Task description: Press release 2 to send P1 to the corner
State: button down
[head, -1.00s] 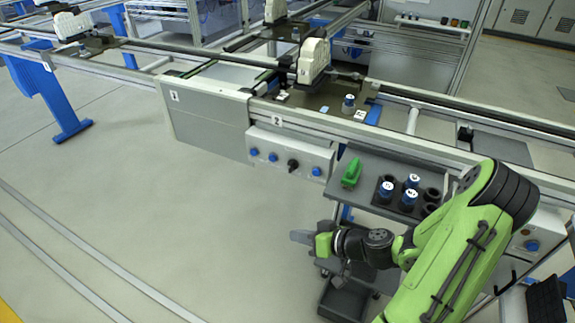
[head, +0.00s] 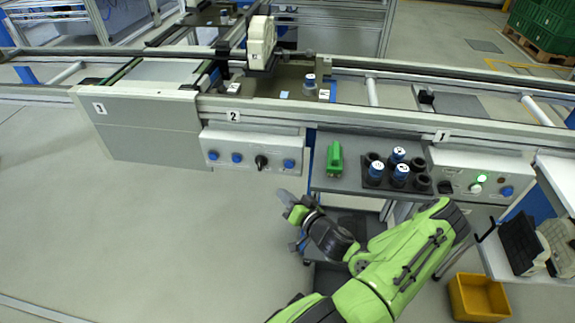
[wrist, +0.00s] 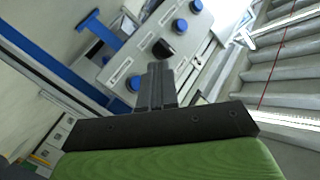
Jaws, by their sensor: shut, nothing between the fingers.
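The station 2 control box (head: 252,141) hangs under the conveyor rail below the "2" sign (head: 233,116). It carries several blue push buttons, among them a left one (head: 213,155) and a right one (head: 289,164), and a black knob (head: 261,162). The box (wrist: 125,55) also fills the upper wrist view; its labels are unreadable. A dark pallet (head: 290,82) with a blue-topped part sits on the line above; I cannot tell whether it is P1. My gripper (head: 284,196) is shut and empty, below and apart from the box's right end.
A grey shelf with a green object (head: 335,158) and several blue-topped cylinders (head: 398,155) stands right of the box. Another control box (head: 482,178) is farther right, with a yellow bin (head: 478,297) below. The floor at left is clear.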

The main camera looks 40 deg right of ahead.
aim_at(289, 165)
jog(key=w+d+p, duration=0.1)
jog(key=w+d, duration=0.3)
jog(key=d, duration=0.2)
jog(key=shift+w, duration=0.3)
jog(key=shift+w+d+r, duration=0.1)
dwell(1.7)
jog(key=shift+w+d, duration=0.15)
jog(key=shift+d, duration=0.05)
jog(key=shift+w+d, duration=0.25)
jog(key=shift+d, duration=0.15)
dwell(0.6)
jog(key=shift+a, duration=0.1)
dwell(0.4)
jog(key=shift+s+a+b, duration=0.3)
jog(key=shift+s+a, duration=0.2)
jog(key=shift+a, duration=0.1)
